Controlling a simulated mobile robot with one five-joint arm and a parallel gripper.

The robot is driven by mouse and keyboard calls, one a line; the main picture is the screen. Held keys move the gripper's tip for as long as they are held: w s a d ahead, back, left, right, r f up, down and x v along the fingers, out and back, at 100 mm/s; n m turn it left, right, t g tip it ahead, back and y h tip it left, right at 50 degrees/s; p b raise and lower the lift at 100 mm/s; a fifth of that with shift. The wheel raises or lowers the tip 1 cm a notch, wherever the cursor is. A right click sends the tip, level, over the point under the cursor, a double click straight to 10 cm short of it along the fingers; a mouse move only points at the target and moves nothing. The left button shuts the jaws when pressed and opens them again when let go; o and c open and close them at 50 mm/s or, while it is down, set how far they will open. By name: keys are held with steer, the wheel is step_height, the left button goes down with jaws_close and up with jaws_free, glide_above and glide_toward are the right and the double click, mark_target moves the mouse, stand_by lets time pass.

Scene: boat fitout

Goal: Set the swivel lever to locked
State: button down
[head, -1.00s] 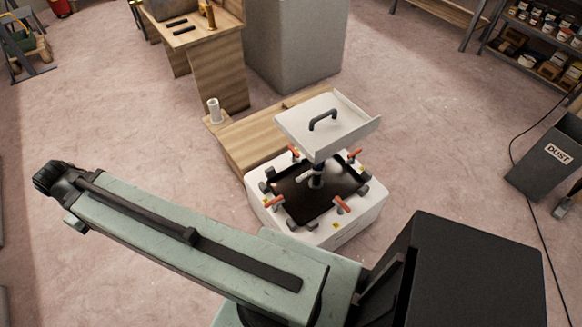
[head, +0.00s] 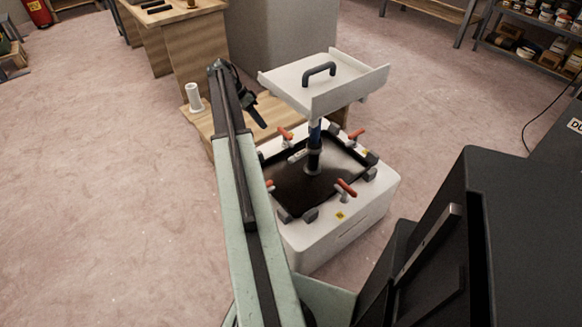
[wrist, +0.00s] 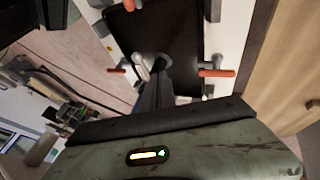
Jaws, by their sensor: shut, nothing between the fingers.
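A white tray-like top (head: 300,98) with a dark handle stands on a dark pedestal post (head: 314,155) above a white base box (head: 350,222). A small pale lever (head: 298,156) sticks out left from the post, under the top; I take it as the swivel lever. It also seems to show in the wrist view (wrist: 141,67), beside the post. Its locked or unlocked setting is not readable. My gripper (head: 261,121) is shut and empty. In the head view it appears left of the white top and above-left of the lever, apart from it.
Red-handled clamps (head: 346,188) stand around the dark panel (head: 290,192) on the base. A low wooden platform (head: 270,110) with a white cylinder (head: 194,98) lies behind. A dark cabinet is at right. Floor at left is clear.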

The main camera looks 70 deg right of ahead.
mark_target(300, 156)
steer(key=s+f+m+b, duration=0.1)
steer(key=s+f+b, duration=0.8)
steer(key=s+f, duration=0.1)
steer(key=shift+s+d, duration=0.45)
steer(key=shift+s, duration=0.4)
steer(key=shift+s, duration=0.1)
